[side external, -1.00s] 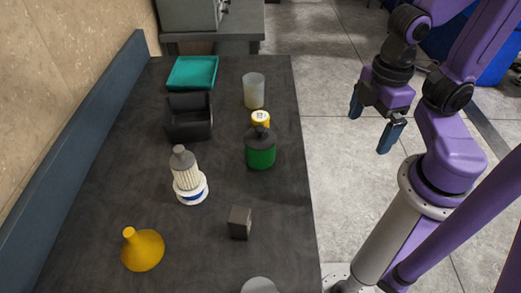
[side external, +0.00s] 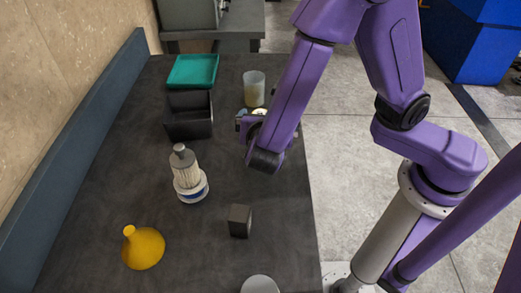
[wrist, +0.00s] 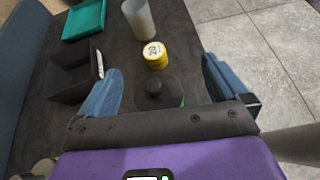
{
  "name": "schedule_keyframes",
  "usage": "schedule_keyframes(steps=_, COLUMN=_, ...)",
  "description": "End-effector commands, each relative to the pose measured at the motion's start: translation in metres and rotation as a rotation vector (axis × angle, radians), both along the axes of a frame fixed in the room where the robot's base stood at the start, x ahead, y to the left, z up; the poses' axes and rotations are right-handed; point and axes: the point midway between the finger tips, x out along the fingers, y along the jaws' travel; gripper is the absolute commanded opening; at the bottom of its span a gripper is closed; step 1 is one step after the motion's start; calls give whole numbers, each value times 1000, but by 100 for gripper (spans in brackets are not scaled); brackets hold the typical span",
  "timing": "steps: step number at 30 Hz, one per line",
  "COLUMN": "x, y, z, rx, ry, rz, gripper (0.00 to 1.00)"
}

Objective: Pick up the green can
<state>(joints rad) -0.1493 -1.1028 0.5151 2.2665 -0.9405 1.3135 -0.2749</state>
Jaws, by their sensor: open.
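The green can has a black lid with a round knob. In the wrist view the can (wrist: 154,91) is seen from above, mostly as its dark lid with a sliver of green at the right. My gripper (wrist: 162,80) is open, and its two blue fingers appear on either side of the can. I cannot tell how far above it they are. In the side external view my arm hides the can, and my gripper (side external: 258,122) is over that spot, mostly hidden by the arm too.
A yellow tin (wrist: 155,54) stands just behind the can, with a translucent cup (wrist: 139,18) beyond it. A black bin (side external: 189,125) and teal tray (side external: 192,71) are to the left. A white ribbed bottle (side external: 186,170), yellow funnel (side external: 143,248) and dark block (side external: 240,222) stand nearer.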

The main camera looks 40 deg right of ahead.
Motion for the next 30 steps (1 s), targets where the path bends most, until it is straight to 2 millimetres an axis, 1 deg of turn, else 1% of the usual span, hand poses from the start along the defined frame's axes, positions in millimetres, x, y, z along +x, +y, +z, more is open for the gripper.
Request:
schedule_keyframes(steps=1, x=2, y=7, z=-2, rx=-33, ry=-3, rz=28, gripper=100)
schedule_keyframes(steps=3, x=5, y=12, z=-2, rx=-62, ry=-8, rz=55, gripper=100)
schedule_keyframes(steps=6, x=7, y=16, z=-6, rx=-80, ry=-11, rz=71, gripper=100)
schedule_keyframes(steps=15, x=7, y=16, z=-36, rx=-79, ry=-10, rz=71, gripper=100)
schedule_keyframes(steps=23, x=7, y=16, z=-49, rx=-77, ry=-11, rz=70, gripper=100)
schedule_keyframes(steps=29, x=7, y=15, z=-74, rx=-79, ry=-10, rz=70, gripper=100)
schedule_keyframes(steps=30, x=10, y=11, z=-76, rx=-77, ry=-11, rz=66, gripper=100)
